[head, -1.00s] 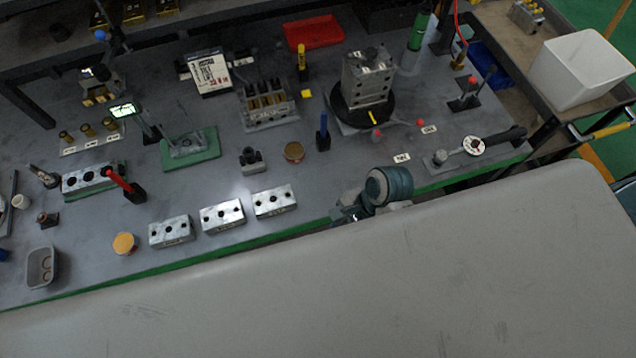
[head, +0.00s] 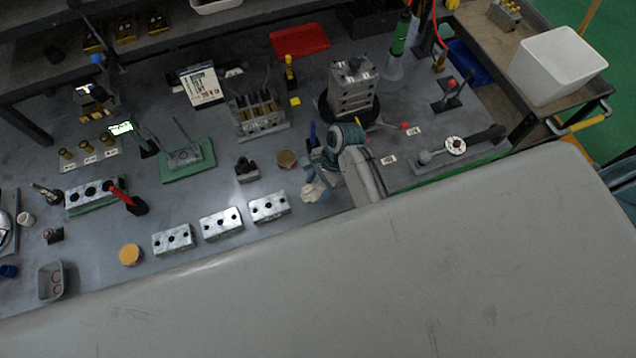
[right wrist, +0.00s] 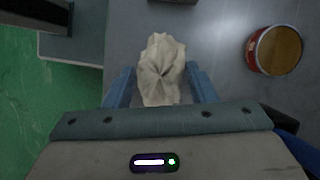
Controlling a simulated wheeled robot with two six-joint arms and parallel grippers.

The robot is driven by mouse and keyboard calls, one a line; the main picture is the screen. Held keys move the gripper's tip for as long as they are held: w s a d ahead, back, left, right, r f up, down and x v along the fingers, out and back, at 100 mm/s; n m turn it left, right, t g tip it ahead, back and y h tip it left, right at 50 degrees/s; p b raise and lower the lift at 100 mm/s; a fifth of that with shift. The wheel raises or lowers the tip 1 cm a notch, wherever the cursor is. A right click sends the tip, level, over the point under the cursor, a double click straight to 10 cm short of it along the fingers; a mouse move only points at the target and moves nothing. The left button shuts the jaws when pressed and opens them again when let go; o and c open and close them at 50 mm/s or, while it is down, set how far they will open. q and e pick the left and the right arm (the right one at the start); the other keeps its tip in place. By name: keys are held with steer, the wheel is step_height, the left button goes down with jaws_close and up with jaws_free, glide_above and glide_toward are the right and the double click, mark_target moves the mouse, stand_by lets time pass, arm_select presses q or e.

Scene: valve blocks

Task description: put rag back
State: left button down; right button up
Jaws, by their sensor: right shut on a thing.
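My right gripper (head: 318,178) reaches over the front part of the bench, right of the metal blocks. It is shut on a crumpled off-white rag (head: 314,191), which hangs below it in the head view. In the right wrist view the rag (right wrist: 160,68) bunches up between the two blue fingers of the right gripper (right wrist: 160,88). The rag's lower end is hidden by the gripper body. My left gripper is in neither view.
Several drilled metal blocks (head: 221,222) line the front. A valve stack (head: 352,90) stands behind.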

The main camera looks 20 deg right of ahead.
steer(key=shift+f, duration=0.5)
steer(key=o, duration=0.9)
steer(key=b+v, duration=0.3)
steer(key=v, duration=0.9)
steer(key=shift+s+d, duration=0.1)
